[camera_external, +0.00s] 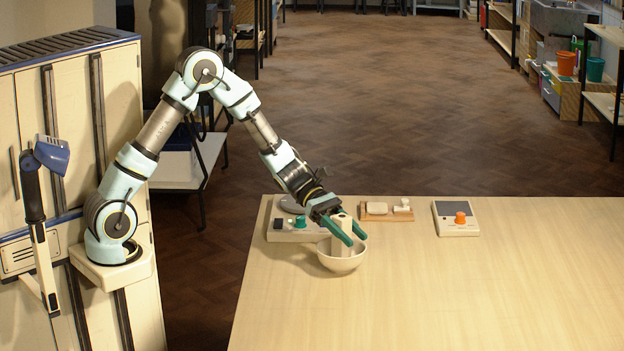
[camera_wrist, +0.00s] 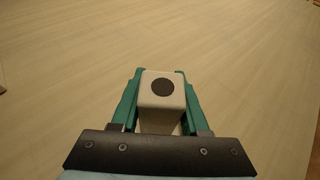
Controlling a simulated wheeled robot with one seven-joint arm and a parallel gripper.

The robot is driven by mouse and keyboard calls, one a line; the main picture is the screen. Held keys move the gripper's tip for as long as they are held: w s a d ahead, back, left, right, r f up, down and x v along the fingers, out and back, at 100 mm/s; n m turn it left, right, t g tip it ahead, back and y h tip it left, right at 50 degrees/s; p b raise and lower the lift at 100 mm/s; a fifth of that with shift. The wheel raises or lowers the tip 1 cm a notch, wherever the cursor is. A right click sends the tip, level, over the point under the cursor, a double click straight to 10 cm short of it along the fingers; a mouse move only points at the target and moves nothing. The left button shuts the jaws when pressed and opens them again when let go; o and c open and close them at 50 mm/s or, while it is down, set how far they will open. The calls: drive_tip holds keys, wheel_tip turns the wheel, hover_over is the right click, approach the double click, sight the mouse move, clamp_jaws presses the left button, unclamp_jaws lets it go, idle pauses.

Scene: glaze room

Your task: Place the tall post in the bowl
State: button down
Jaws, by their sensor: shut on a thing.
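The tall post (camera_external: 341,238) is a white square block with a dark round spot on its top. It stands about upright between the green fingers of my gripper (camera_external: 350,231), which are shut on it. The post also shows in the wrist view (camera_wrist: 163,104), between the two fingers. The white bowl (camera_external: 342,263) is on the table, and the post's lower part is inside the bowl's rim. I cannot tell whether the post's foot touches the bowl's bottom. The bowl is not visible in the wrist view.
A scale-like device with a green knob (camera_external: 300,222) stands close behind and left of the bowl. A small wooden board with white pieces (camera_external: 376,210) and a white device with an orange knob (camera_external: 460,217) lie farther back. The table's right and front are clear.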

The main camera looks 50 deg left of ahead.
drive_tip(key=shift+f+b, duration=0.35)
drive_tip(key=shift+c, duration=2)
unclamp_jaws()
drive_tip(key=shift+r, duration=0.1)
